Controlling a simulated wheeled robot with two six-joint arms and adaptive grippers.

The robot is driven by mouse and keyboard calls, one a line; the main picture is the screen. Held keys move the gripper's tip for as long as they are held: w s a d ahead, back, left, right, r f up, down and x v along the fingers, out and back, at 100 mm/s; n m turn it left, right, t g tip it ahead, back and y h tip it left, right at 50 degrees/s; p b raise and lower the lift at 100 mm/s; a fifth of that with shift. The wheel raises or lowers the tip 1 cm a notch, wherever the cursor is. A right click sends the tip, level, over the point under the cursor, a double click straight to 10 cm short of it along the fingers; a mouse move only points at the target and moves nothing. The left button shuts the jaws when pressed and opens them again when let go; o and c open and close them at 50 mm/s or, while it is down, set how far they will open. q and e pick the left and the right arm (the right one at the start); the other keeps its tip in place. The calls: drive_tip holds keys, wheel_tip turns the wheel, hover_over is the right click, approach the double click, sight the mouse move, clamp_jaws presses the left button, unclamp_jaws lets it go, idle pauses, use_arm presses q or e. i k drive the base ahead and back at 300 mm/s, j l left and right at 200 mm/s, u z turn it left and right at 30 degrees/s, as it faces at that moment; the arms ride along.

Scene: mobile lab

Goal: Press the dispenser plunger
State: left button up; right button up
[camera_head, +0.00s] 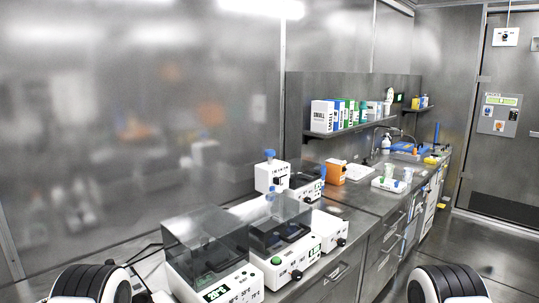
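I cannot tell for sure which thing is the dispenser. A white bottle with a blue pump-like top (386,143) stands far down the counter near the sink tap, small in the picture. A white box-shaped device with a blue knob on top (271,176) stands nearer, behind the front machines. Its blue knob (270,154) sticks up. Neither of my grippers is in view. Only rounded black-and-white parts of my arms show at the bottom left and bottom right, well short of both things.
White machines with dark clear covers (214,250) fill the near counter. An orange box (334,173) and a white tray of cups (391,184) stand farther along. A shelf (350,131) holds boxes above the counter. The floor (489,240) to the right is clear, with a door beyond.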

sight(270, 153)
drive_tip(key=l+u, duration=0.1)
drive_tip(key=u, duration=0.45)
drive_tip(key=i+l+u, duration=0.2)
drive_tip(key=l+u, duration=0.25)
drive_tip(key=l, duration=0.65)
drive_tip(key=l+u, duration=0.45)
drive_tip(key=l, duration=0.7)
